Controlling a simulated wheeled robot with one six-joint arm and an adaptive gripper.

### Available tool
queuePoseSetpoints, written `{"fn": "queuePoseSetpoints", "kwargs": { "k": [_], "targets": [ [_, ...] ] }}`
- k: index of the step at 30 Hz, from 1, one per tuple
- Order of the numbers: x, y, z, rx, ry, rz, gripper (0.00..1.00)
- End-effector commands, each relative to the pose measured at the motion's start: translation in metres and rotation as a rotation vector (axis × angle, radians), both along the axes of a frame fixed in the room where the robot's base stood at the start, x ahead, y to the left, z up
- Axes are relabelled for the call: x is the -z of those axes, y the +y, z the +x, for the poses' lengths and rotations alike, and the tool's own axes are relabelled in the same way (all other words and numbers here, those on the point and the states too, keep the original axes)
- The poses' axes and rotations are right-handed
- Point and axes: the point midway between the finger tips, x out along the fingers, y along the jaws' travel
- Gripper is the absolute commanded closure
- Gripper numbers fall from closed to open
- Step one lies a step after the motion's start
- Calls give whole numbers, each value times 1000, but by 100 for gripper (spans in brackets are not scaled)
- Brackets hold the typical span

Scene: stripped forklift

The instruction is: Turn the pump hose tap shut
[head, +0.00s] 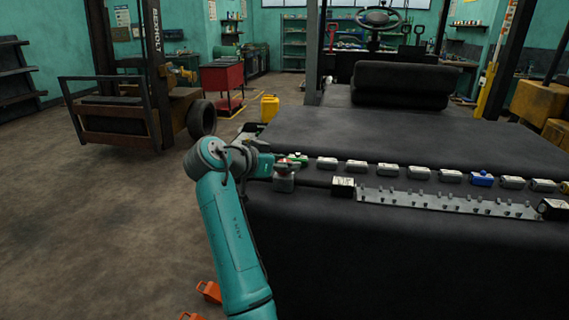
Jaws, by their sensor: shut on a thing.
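My teal arm reaches up from the bottom, and my gripper (276,167) is at the left end of the forklift's dark body. It is shut on a small red-handled fitting, which looks like the pump hose tap (285,163), on a grey block (284,183). The fingers partly hide the tap, and its exact handle angle is too small to tell. A small green-topped fitting (299,157) sits just behind and to the right of the gripper.
A row of pale fittings (391,169), one with a blue top (482,179), runs right along the body. A grey toothed rail (447,203) lies in front, with a gauge box (343,186) at its left end. Open floor (110,230) lies left. Orange pieces (209,291) lie below.

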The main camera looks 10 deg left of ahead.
Motion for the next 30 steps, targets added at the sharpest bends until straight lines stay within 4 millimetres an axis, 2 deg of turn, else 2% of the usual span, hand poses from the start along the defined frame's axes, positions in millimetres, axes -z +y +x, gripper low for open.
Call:
{"fn": "queuePoseSetpoints", "kwargs": {
  "k": [12,29,30],
  "targets": [
    [1,0,0,190,3,0,89],
    [2,0,0,218,3,1,89],
    [2,0,0,218,4,0,46]
  ]
}}
